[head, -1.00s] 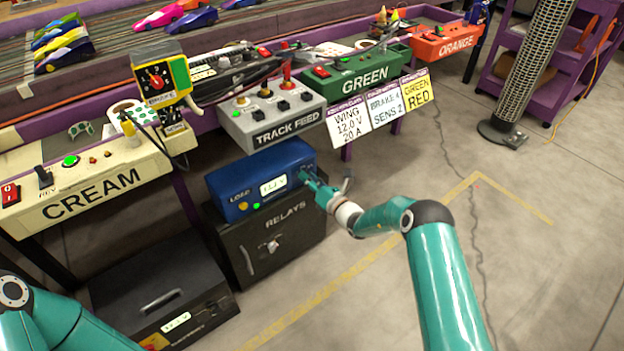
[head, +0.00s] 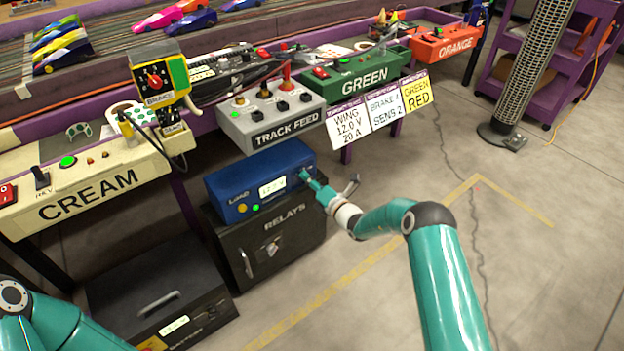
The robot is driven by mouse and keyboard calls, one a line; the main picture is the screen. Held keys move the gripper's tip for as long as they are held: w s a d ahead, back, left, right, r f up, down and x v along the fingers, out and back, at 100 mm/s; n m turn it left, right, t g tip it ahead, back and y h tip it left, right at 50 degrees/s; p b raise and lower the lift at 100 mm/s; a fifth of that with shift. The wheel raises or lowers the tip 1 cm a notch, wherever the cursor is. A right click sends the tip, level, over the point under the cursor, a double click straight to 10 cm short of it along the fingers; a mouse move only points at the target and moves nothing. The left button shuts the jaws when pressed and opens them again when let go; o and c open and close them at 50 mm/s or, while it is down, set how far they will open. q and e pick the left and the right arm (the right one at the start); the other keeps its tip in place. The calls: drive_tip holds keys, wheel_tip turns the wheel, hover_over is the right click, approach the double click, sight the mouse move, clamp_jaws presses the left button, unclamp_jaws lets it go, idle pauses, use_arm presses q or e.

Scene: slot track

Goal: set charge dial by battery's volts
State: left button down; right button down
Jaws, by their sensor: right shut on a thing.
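A blue unit (head: 262,179) marked LOAD, with a small lit display (head: 272,187), stands on a black RELAYS cabinet (head: 275,240). My right gripper (head: 306,176) is at the right end of its front and is shut on a small knob there; the fingers hide most of the knob. The display's figures are too small to read surely. A black case (head: 160,290) on the floor, its label seeming to read BATTERY, has a lit display (head: 174,325), also too small to read. My left arm shows at the lower left, its gripper out of view.
Above the blue unit is the grey TRACK FEED box (head: 270,118). White cards (head: 350,124) hang beside it, one reading WING 12.0 V 20 A. The CREAM station (head: 90,190) is at left. Floor at right is clear up to the fan (head: 525,75).

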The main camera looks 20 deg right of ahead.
drive_tip(key=shift+w+d+r, duration=0.15)
drive_tip(key=shift+d, duration=0.3)
drive_tip(key=c, duration=1.2)
unclamp_jaws()
drive_tip(key=shift+o, duration=1.2)
drive_tip(key=shift+a, duration=0.2)
drive_tip(key=v, duration=1.2)
